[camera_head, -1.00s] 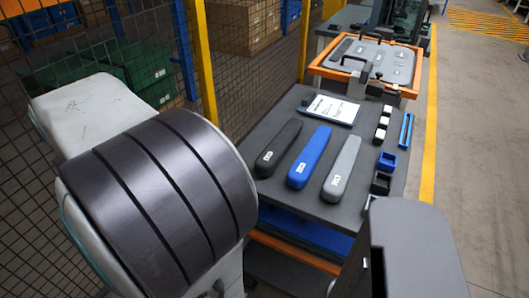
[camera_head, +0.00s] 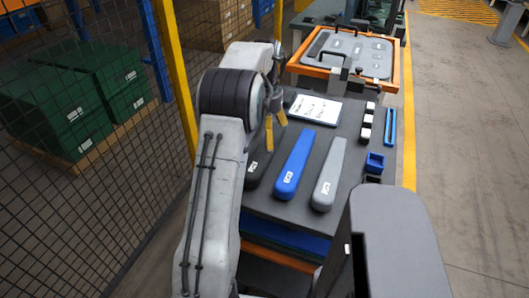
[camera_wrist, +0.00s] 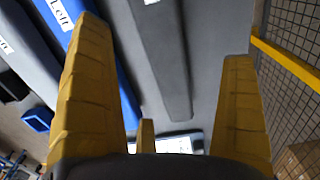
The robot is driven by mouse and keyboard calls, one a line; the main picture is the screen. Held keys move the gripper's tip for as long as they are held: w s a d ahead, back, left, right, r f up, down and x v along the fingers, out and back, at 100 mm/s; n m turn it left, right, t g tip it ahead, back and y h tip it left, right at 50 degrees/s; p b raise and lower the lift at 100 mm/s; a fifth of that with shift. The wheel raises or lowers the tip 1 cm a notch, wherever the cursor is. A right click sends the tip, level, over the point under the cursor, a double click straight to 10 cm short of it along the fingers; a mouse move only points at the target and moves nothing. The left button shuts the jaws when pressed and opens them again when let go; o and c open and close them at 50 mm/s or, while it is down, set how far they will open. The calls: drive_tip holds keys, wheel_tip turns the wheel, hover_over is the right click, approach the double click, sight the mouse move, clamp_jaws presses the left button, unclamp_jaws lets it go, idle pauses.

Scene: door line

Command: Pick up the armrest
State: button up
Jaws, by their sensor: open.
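Three long armrests lie side by side on the dark grey table (camera_head: 345,215). The black armrest (camera_head: 257,170) is partly hidden by my arm in the head view. The blue armrest (camera_head: 293,168) is in the middle and the grey armrest (camera_head: 331,177) is at the right. My gripper (camera_head: 275,136) is open and empty, with yellow fingers, above the far part of the black armrest. In the wrist view the black armrest (camera_wrist: 163,60) shows between the spread fingers, apart from them. The blue armrest (camera_wrist: 62,15), with a label reading "Left", passes behind the left finger.
A white labelled sheet (camera_head: 315,108) lies behind the armrests. Small white and dark blocks, a blue tray (camera_head: 375,162) and a blue strip (camera_head: 390,126) line the right side. An orange-framed panel (camera_head: 350,54) stands beyond. A mesh fence (camera_head: 100,200) runs along the left.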

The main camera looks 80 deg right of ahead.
sight(265, 153)
drive_tip(key=shift+s+d+f, duration=0.1)
drive_tip(key=shift+s+f, duration=0.35)
drive_tip(key=shift+f, duration=0.35)
drive_tip(key=shift+w+d+f, duration=0.1)
drive_tip(key=shift+d+f, duration=0.05)
drive_tip(key=shift+f, duration=1.35)
drive_tip(key=shift+d+f, duration=0.1)
drive_tip(key=shift+f, duration=1.35)
drive_tip(key=shift+f, duration=0.25)
drive_tip(key=shift+c, duration=0.3)
drive_tip(key=c, duration=1.2)
